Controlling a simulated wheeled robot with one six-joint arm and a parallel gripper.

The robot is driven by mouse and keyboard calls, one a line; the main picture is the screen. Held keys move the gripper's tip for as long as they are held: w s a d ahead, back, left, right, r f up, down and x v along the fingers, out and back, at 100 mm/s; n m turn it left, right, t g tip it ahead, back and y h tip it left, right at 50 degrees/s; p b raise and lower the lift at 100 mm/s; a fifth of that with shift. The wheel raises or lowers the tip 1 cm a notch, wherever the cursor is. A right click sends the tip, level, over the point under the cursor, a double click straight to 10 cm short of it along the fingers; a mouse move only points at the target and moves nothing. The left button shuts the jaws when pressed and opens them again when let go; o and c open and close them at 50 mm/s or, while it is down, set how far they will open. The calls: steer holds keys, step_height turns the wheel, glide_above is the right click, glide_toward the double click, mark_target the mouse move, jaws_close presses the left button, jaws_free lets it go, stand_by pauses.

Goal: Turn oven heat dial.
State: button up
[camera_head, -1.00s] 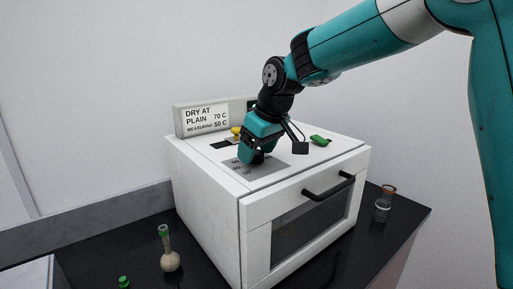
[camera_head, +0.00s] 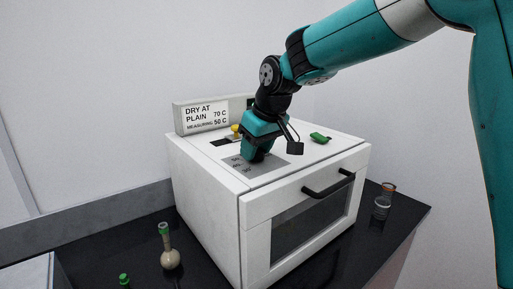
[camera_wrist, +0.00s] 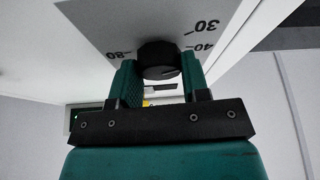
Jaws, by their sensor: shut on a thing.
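The white oven (camera_head: 207,181) stands on a black bench. A grey dial plate (camera_head: 236,166) with printed numbers lies on its top. In the wrist view the black heat dial (camera_wrist: 158,58) sits between my fingers, with 30, 40 and 80 readable on the plate around it. My gripper (camera_wrist: 157,74) is shut on the dial, one finger on each side. In the head view my gripper (camera_head: 254,156) points down at the plate and hides the dial. The dial's pointer mark cannot be made out.
A sign (camera_head: 205,115) reading "DRY AT", plain 70 C and measuring 50 C, stands behind. A yellow knob (camera_head: 235,129) and green switch (camera_head: 320,138) are on the oven top. A black door handle (camera_head: 328,185), a flask (camera_head: 169,255) and a clear cup (camera_head: 382,208) are nearby.

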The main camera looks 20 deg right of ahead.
steer(key=m, duration=0.2)
steer(key=m+h, duration=0.1)
steer(key=m, duration=0.1)
steer(key=shift+a+t+h, duration=0.1)
steer(key=shift+t+h, duration=0.2)
steer(key=m+h, duration=0.1)
steer(key=m, duration=0.2)
steer(key=shift+r+m+p, duration=0.1)
steer(key=shift+m+p, duration=0.2)
steer(key=shift+m, duration=0.1)
steer(key=m+h, duration=0.1)
steer(key=m, duration=0.2)
steer(key=m+g+h+p, duration=0.1)
steer(key=m, duration=0.2)
steer(key=shift+w+m+g+h+p, duration=0.1)
steer(key=shift+m+g+h+p, duration=0.2)
steer(key=shift+m, duration=0.1)
steer(key=o, duration=0.9)
steer(key=p+v, duration=0.5)
steer(key=v, duration=1.2)
steer(key=shift+a+r, duration=0.1)
